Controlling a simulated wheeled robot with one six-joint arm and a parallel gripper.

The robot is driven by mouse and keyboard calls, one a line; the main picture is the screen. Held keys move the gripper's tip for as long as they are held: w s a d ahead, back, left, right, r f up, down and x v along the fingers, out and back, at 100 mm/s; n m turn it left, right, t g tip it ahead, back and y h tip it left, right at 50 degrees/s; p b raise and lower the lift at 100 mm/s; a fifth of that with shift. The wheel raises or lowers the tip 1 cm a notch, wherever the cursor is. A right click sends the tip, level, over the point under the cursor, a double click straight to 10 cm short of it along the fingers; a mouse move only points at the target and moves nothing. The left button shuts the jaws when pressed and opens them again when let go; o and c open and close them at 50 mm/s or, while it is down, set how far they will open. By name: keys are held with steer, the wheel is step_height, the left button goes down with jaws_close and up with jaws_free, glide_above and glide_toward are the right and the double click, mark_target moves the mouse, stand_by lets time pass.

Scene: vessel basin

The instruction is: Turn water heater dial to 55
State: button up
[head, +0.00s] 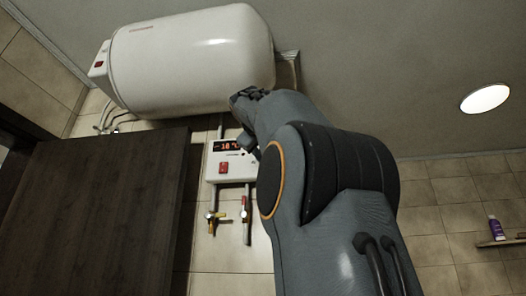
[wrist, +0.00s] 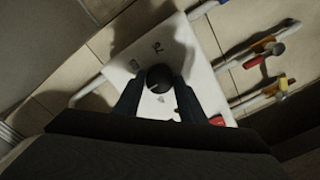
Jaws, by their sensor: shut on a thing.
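The water heater (head: 190,62) is a white horizontal tank high on the wall. Below it, a white control box (head: 222,172) carries a red lit display (head: 228,145) that seems to read 18, though the digits are small. The black round dial (wrist: 159,77) sits on the white box face in the wrist view, with small dark markings around it. My gripper (wrist: 157,83) is shut on the dial, one finger on each side. In the head view my arm hides the dial and most of the grip.
A red switch (head: 223,168) is on the box below the display. Pipes with a yellow-handled valve (head: 212,216) and a red-handled valve (head: 243,208) hang beneath. A dark wooden panel (head: 100,215) stands close on the left. A shelf with a purple bottle (head: 496,229) is far right.

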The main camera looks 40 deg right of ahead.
steer(key=o, duration=1)
steer(key=shift+o, duration=0.2)
steer(key=b+v, duration=0.3)
steer(key=v, duration=0.5)
steer(key=shift+d+f, duration=0.1)
steer(key=shift+f, duration=0.05)
